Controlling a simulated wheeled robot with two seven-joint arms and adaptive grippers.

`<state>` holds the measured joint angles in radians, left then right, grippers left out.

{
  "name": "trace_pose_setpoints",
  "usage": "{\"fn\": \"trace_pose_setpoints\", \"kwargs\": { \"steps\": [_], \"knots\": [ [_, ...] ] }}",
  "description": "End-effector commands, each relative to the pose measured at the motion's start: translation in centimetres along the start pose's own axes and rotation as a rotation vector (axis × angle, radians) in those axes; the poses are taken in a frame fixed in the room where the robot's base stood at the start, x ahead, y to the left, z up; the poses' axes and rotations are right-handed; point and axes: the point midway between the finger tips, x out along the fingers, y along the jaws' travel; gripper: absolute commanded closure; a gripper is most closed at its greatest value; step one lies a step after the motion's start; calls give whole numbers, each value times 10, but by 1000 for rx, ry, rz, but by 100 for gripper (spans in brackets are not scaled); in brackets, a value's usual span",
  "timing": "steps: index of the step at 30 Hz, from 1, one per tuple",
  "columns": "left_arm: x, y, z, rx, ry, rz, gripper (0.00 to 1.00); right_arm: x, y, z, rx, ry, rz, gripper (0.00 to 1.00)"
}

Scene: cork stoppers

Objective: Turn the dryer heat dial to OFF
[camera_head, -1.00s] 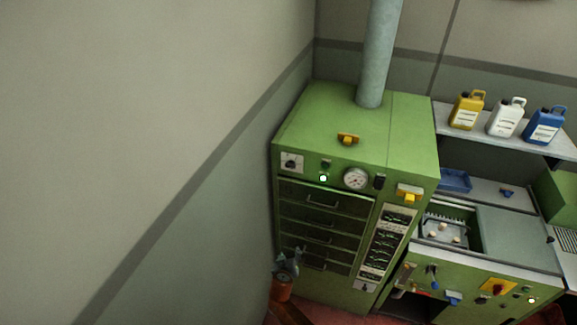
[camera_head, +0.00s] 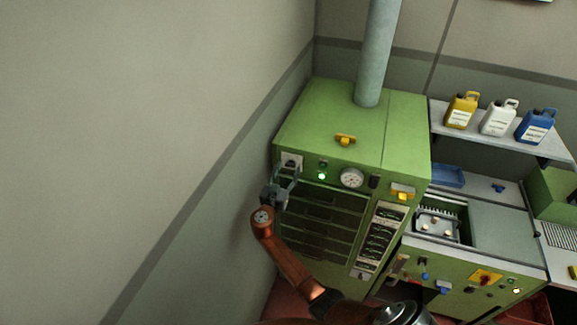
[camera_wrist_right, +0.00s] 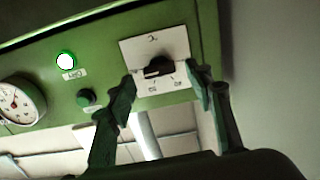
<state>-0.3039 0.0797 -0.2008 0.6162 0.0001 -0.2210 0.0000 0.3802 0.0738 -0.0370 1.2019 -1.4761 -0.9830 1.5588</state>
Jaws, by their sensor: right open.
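The green dryer (camera_head: 340,115) stands by the wall. Its heat dial is a black knob (camera_wrist_right: 158,66) on a white plate, which sits at the panel's upper left corner in the head view (camera_head: 291,159). In the wrist view the knob's pointer end is toward the left, and the plate's small marks are too blurred to read. My right gripper (camera_wrist_right: 163,84) is open, its two dark fingers on either side of the knob's lower part in that view; contact cannot be told. In the head view the right gripper (camera_head: 285,177) partly covers the plate. My left gripper is not in view.
Next to the dial are a lit green lamp (camera_head: 321,176), a dark green button (camera_wrist_right: 86,97) and a round gauge (camera_head: 352,178). The wall (camera_head: 220,215) is close on the left.

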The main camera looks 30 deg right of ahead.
Motion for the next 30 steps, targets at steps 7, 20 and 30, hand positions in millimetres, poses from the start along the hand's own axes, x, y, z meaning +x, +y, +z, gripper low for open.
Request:
{"fn": "trace_pose_setpoints", "kwargs": {
  "steps": [7, 20, 30],
  "knots": [
    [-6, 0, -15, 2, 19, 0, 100, 14, 0, 0, -1, -1, -1, 52],
    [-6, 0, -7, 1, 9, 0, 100, 14, 0, 1, 0, -2, -1, 67],
    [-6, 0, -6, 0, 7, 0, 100, 14, 0, 1, 0, -2, -2, 91]
  ]
}}
